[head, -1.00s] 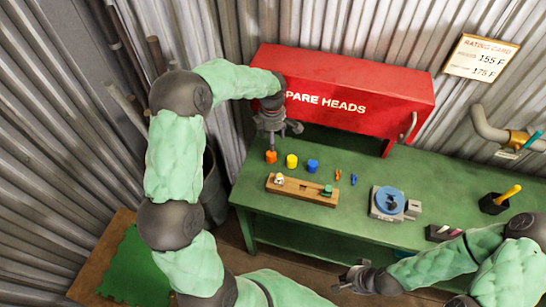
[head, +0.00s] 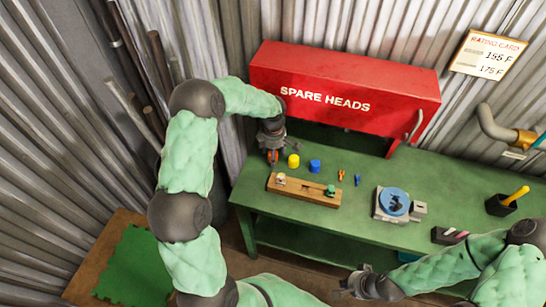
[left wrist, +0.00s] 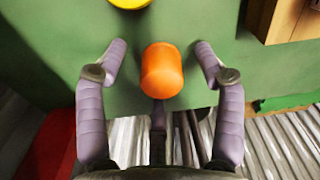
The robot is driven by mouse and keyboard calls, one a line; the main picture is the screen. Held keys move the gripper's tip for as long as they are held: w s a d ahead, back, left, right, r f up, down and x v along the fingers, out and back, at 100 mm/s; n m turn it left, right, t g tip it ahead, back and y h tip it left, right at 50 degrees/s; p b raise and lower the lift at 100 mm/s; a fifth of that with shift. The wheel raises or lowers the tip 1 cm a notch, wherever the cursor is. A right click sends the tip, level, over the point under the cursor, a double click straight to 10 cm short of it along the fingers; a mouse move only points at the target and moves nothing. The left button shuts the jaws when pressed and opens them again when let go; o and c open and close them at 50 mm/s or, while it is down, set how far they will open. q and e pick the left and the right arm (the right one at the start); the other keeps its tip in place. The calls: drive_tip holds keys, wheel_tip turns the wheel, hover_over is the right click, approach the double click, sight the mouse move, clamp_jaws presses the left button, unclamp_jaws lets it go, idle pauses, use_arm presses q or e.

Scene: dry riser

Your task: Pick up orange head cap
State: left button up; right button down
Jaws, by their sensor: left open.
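The orange head cap (left wrist: 162,71) stands on the green bench top, and in the left wrist view it lies between the spread fingers of my left gripper (left wrist: 161,60), apart from them on both sides. In the head view the orange cap (head: 272,157) is partly covered by my left gripper (head: 272,150), which is down over it. My left gripper is open. My right gripper (head: 352,282) hangs low before the bench's front edge; its jaw state is not clear.
A yellow cap (head: 293,161) and a blue cap (head: 314,166) stand to the right of the orange one. A wooden block (head: 305,191) lies in front. The red SPARE HEADS cabinet (head: 345,88) stands behind. A grey device with a blue disc (head: 394,203) sits farther right.

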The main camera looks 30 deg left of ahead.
use_arm(q)
drive_tip(key=c, duration=0.9)
drive_tip(key=shift+o, duration=0.2)
drive_tip(key=shift+r, duration=0.1)
